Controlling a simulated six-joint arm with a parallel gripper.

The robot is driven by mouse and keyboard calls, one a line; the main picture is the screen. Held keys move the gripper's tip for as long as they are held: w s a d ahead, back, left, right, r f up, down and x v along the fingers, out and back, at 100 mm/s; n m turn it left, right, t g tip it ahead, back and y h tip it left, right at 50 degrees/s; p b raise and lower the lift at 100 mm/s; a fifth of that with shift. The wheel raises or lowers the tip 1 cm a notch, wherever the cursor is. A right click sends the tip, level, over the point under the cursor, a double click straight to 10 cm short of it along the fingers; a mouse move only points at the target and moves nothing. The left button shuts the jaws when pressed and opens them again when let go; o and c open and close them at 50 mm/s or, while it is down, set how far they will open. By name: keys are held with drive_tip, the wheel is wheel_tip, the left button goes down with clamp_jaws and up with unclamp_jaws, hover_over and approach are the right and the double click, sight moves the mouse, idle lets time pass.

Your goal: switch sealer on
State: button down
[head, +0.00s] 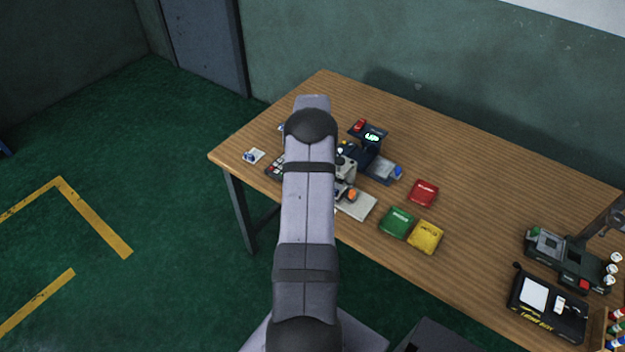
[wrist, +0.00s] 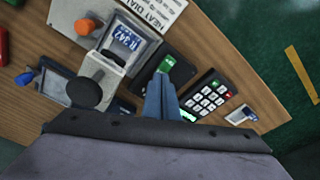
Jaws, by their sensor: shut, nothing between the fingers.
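My arm hides the gripper in the head view.
A black keypad (wrist: 208,96) lies right of the fingers. A "HEAT DIAL" card (wrist: 152,10) lies beyond the machine. Red (head: 424,193), green (head: 397,222) and yellow (head: 426,237) packets lie on the wooden table (head: 490,190).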

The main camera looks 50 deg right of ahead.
drive_tip(key=shift+f+b, duration=0.5)
drive_tip(key=shift+f, duration=0.25)
idle(0.4)
drive_tip(key=shift+r, duration=0.15)
wheel_tip(320, 180, up, 7)
drive_tip(key=p, duration=0.4)
idle(0.6)
